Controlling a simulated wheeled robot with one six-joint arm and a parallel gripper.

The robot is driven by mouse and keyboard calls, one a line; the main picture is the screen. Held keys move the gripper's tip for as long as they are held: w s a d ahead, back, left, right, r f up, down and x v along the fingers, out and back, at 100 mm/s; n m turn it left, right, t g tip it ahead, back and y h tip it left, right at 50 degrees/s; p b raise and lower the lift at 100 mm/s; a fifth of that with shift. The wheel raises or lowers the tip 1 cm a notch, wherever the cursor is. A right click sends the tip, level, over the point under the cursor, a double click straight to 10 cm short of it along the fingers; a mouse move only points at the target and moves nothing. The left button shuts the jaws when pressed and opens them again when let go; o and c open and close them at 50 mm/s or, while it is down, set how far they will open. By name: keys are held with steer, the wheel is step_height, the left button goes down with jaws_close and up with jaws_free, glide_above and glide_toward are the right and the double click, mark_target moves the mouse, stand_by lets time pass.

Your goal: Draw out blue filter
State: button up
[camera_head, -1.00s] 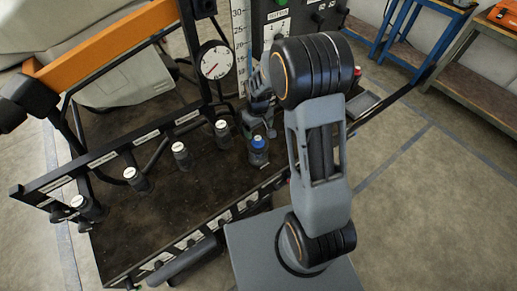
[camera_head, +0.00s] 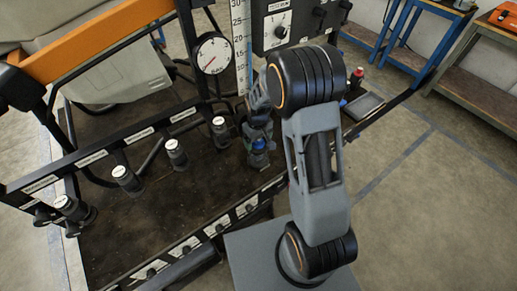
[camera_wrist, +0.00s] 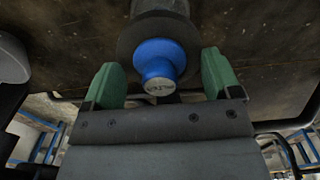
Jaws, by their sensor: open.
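The blue filter (camera_wrist: 158,60) hangs from a dark grey round body in the wrist view, with its blue end and grey lettered cap facing the camera. My gripper (camera_wrist: 163,74) is open, with one green finger on each side of the blue end. A gap shows on both sides, so the fingers do not appear to touch it. In the head view, the blue filter (camera_head: 260,144) is mostly hidden behind my gripper (camera_head: 257,150), at the right end of the row of dark fittings.
Several dark capped fittings (camera_head: 177,153) stand along the black labelled rail to the left. A round gauge (camera_head: 212,55), a white scale (camera_head: 239,40) and a black switch panel (camera_head: 285,27) stand behind. A red-capped item (camera_head: 357,74) is to the right of my arm.

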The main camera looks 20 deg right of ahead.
stand_by(0.9)
steer(key=c, duration=1.2)
steer(key=shift+r, duration=0.25)
steer(key=shift+r+p, duration=2.1)
steer(key=shift+r, duration=0.7)
steer(key=shift+r, duration=0.1)
steer(key=shift+r+p, duration=2.15)
steer(key=shift+r, duration=0.7)
